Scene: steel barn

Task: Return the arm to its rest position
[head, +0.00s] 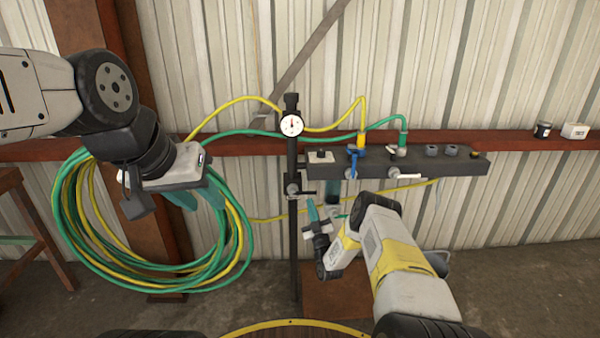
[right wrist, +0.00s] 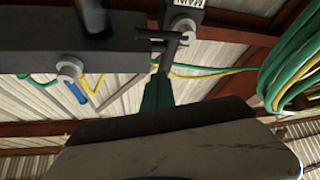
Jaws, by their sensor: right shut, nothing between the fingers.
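My right gripper (head: 311,207) is at the black post, just below the left end of the dark manifold. Its teal fingers are together and hold nothing; they also show in the right wrist view (right wrist: 158,92), pointing up near a dark lever handle (right wrist: 165,38) beside a plate marked MAIN. I cannot tell if they touch the lever. My right arm (head: 395,255) reaches up from the lower right. My left gripper (head: 195,195) hangs in front of the coiled hoses at the left; its teal fingers are partly hidden, and their opening is unclear.
Green and yellow hoses (head: 235,255) hang coiled on the left. The manifold (head: 440,165) carries a blue-handled valve (head: 355,155) and white levers. A gauge (head: 291,125) sits on the post (head: 293,250). A wooden stool (head: 30,225) stands far left. The space right of my right arm looks clear.

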